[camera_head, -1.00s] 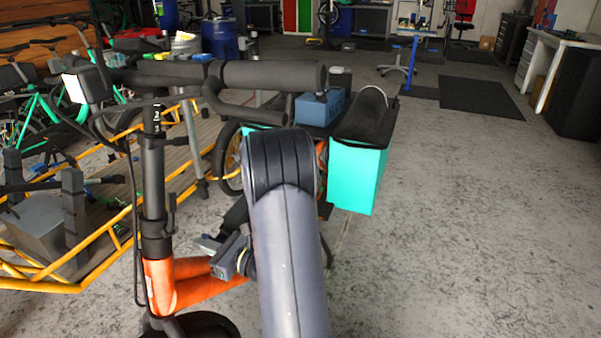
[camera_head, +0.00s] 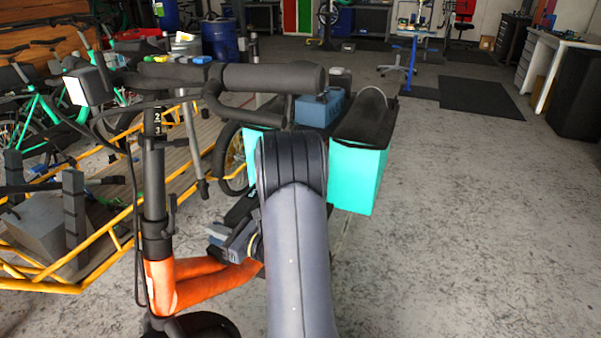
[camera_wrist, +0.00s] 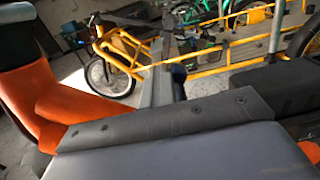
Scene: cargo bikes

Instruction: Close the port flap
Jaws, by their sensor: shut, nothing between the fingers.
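The orange bike frame (camera_head: 190,283) stands in front of me, with its black stem and handlebar (camera_head: 270,76) above. My gripper (camera_head: 220,238) is beside the lower frame tubes, partly hidden by my arm. In the wrist view its narrow grey fingers (camera_wrist: 166,72) are together and hold nothing. The orange frame (camera_wrist: 40,100) fills the left of that view, close to the gripper. I cannot make out the port flap in either view; my forearm covers part of the bike. Whether my fingers touch the frame cannot be told.
Turquoise panniers (camera_head: 357,176) hang at the bike's rear, beyond my arm. A yellow-framed cargo bike (camera_head: 110,235) with a wooden deck stands on the left and also shows in the wrist view (camera_wrist: 128,45). The grey floor (camera_head: 470,220) on the right is clear.

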